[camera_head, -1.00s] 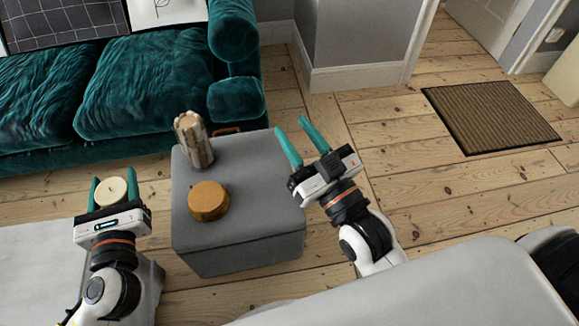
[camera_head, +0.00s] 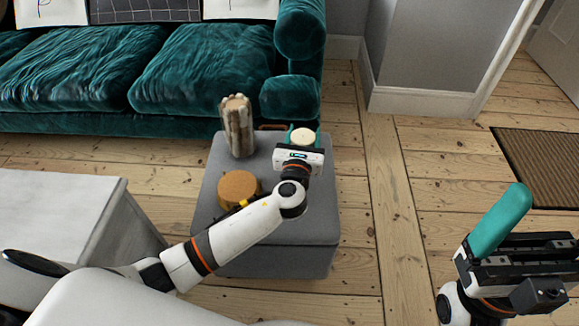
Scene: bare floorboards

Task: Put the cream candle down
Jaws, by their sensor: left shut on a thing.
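The cream candle (camera_head: 302,135) is a short round pale candle. It sits between the teal fingers of my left gripper (camera_head: 303,141), which is shut on it. The gripper holds it over the back right part of the grey ottoman (camera_head: 270,260). The gripper body hides the candle's underside, so I cannot tell whether it touches the top. My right gripper (camera_head: 503,222) is at the lower right over the floor, away from the candle. Only one teal finger shows clearly, and nothing is seen in its grip.
On the ottoman, a tall ridged wooden-looking pillar (camera_head: 237,127) stands at the back left and a round tan object (camera_head: 238,188) lies in front of it. A teal sofa (camera_head: 200,75) is behind. A pale table (camera_head: 60,205) stands at left, a brown mat (camera_head: 550,165) at right.

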